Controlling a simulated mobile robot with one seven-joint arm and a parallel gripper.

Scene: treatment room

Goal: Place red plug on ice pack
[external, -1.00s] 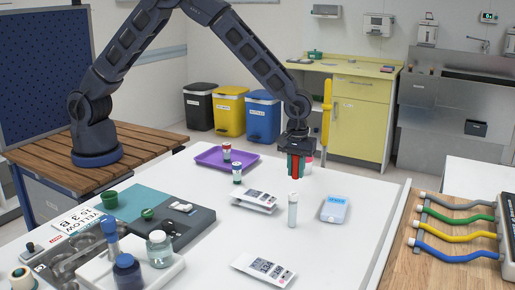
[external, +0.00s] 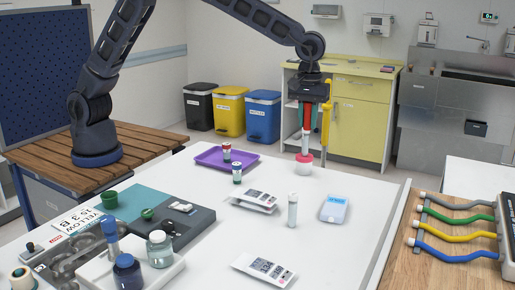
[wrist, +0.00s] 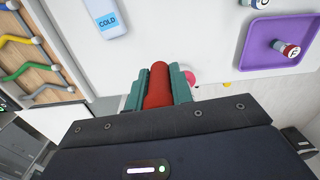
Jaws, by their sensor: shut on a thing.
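The red plug (external: 307,118) is held upright between the fingers of my gripper (external: 307,108), in the air over the back of the white table. A pale part shows below its red part in the external view. In the wrist view the red plug (wrist: 158,86) sits between the teal fingers of my gripper (wrist: 158,78), which hide its sides. The ice pack (external: 334,209) is a pale blue flat pack on the table, to the right of and nearer the camera than my gripper. The ice pack (wrist: 106,20), marked COLD, also shows upper left in the wrist view, with nothing on it.
A pink-topped white container (external: 303,164) stands on the table below my gripper. A clear vial (external: 293,211) stands left of the ice pack. A purple tray (external: 211,158) and printed white packets (external: 253,201) lie farther left. The table right of the ice pack is clear.

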